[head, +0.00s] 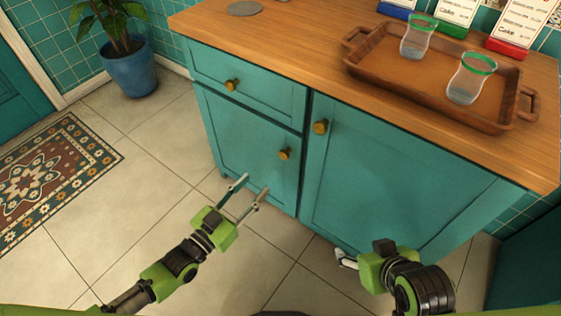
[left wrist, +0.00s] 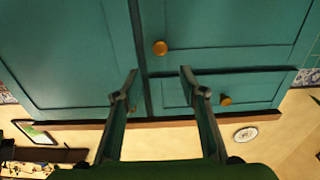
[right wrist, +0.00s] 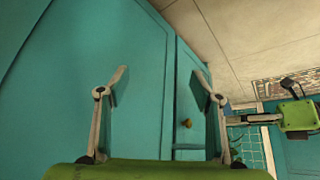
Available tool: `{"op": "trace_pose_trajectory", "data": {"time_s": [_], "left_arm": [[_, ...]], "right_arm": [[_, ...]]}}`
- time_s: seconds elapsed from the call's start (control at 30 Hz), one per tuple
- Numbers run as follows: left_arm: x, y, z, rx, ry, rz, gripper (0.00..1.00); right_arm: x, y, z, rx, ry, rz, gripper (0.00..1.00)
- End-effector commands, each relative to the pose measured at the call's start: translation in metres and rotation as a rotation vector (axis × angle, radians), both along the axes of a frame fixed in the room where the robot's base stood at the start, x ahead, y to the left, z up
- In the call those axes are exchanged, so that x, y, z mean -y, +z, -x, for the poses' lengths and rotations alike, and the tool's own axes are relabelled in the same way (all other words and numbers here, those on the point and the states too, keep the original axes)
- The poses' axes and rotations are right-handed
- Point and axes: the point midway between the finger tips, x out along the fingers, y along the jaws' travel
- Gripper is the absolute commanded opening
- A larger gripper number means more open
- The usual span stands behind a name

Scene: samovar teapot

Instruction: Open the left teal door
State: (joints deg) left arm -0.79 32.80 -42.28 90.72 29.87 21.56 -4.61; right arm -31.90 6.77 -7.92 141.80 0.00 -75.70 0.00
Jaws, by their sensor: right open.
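The left teal door (head: 245,140) is the smaller lower door of the cabinet, shut, with a round brass knob (head: 284,153) near its right edge. In the left wrist view, turned upside down, the door's knob (left wrist: 159,47) shows beyond the fingers. My left gripper (head: 250,185) is open and empty, in front of the door's lower part, apart from the knob. My right gripper (head: 345,257) is open and empty near the bottom of the large right door (head: 390,165); its fingers are partly hidden in the head view but show apart in the right wrist view (right wrist: 162,78).
A drawer (head: 245,85) with a brass knob is above the left door. The wooden countertop (head: 300,45) holds a tray (head: 400,82) with two green-rimmed glasses (head: 470,78). A potted plant (head: 130,70) and patterned rug (head: 55,175) are at left. The tiled floor before the cabinet is clear.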

Motion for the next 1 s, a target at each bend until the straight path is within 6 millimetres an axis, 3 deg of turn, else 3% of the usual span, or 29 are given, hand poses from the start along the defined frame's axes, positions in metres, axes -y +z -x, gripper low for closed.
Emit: {"op": "trace_pose_trajectory", "data": {"time_s": [0.27, 0.6, 0.8, 1.0], "left_arm": [[0.025, 0.000, -0.035, 0.004, 0.001, 0.000, 0.39], [0.056, -0.001, -0.078, 0.001, 0.001, -0.001, 0.39], [0.070, -0.001, -0.097, 0.000, 0.001, -0.002, 0.39], [0.076, -0.001, -0.105, 0.000, 0.000, -0.003, 0.39]], "right_arm": [[-0.015, 0.023, -0.043, 0.203, 0.016, -0.044, 0.60], [-0.035, 0.075, -0.093, 0.511, 0.038, -0.115, 0.60], [-0.043, 0.106, -0.109, 0.663, 0.047, -0.151, 0.60], [-0.047, 0.123, -0.115, 0.742, 0.052, -0.168, 0.60]]}}
